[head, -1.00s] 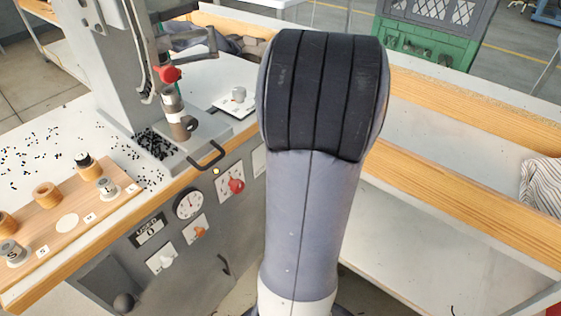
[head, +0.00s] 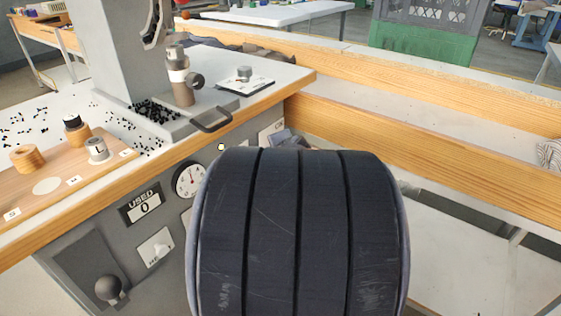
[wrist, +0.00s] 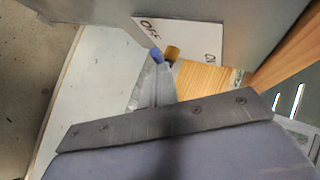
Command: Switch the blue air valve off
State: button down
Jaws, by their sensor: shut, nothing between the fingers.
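In the wrist view a white plate (wrist: 180,36) on a grey panel reads OFF at its left and ON at its right. A small blue piece (wrist: 156,55), apparently the valve handle, shows below the OFF side beside a brass fitting (wrist: 172,53). My gripper (wrist: 157,70) is shut and empty, its tips right at the blue piece; I cannot tell if they touch. The rest of the handle and its exact angle are hidden. In the head view the plate's ON corner (head: 272,130) shows above my arm, which hides the valve.
The press bench carries an eyelet post (head: 180,80), a black handle (head: 212,120) and a spool board (head: 45,190). Its front has a gauge (head: 190,180), a USED counter (head: 143,206) and a switch plate (head: 156,249). Wooden rails (head: 430,150) run to the right.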

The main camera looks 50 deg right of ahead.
jog(key=shift+d, duration=0.1)
jog(key=shift+w+d+f+b, duration=0.1)
jog(key=shift+d+f+b, duration=0.05)
jog(key=shift+d+b, duration=0.5)
